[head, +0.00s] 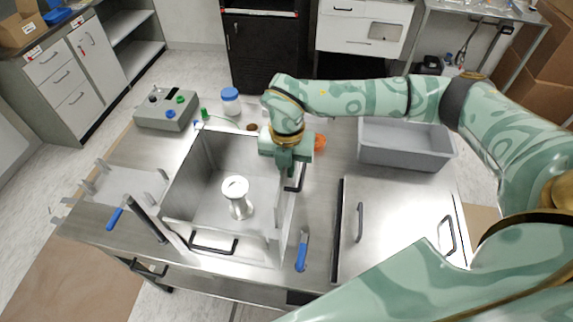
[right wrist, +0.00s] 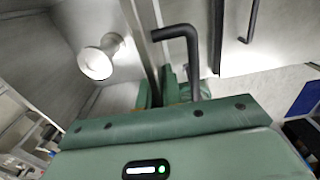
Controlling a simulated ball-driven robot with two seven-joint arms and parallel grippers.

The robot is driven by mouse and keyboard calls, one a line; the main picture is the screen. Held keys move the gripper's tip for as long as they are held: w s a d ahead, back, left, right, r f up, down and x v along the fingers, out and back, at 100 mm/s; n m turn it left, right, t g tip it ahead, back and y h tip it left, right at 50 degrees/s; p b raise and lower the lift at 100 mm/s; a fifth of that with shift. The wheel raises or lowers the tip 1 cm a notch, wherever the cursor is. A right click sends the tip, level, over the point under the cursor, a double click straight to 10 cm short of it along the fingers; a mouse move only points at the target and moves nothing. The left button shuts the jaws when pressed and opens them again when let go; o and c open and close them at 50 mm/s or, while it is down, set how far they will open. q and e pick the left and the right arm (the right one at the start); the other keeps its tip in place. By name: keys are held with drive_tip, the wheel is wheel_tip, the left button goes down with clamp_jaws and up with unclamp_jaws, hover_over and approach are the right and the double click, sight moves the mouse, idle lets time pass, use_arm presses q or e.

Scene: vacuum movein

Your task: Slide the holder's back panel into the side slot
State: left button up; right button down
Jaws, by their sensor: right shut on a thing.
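The holder (head: 205,160) is an open-topped metal box on the bench, with a pale spool-shaped piece (head: 237,195) standing inside; the piece also shows in the right wrist view (right wrist: 98,60). A metal panel (head: 286,205) with a black handle (head: 297,178) stands upright along the box's right side. My right gripper (head: 287,163) points down at this panel's far end. In the right wrist view, its green fingers (right wrist: 172,92) are shut on the black handle (right wrist: 190,60). Whether the panel's edge sits in a slot cannot be told. My left gripper is out of view.
A metal plate with two black handles (head: 385,230) lies to the right. A grey bin (head: 403,145) stands behind it. Blue-handled clamps (head: 302,252) flank the box. A button box (head: 167,110) and a blue-lidded jar (head: 230,101) stand at the back left.

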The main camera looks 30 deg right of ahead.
drive_tip(key=shift+f+b, duration=0.75)
drive_tip(key=shift+f, duration=0.65)
drive_tip(key=shift+f+b, duration=1.35)
drive_tip(key=shift+f, duration=1.05)
drive_tip(key=shift+f, duration=0.25)
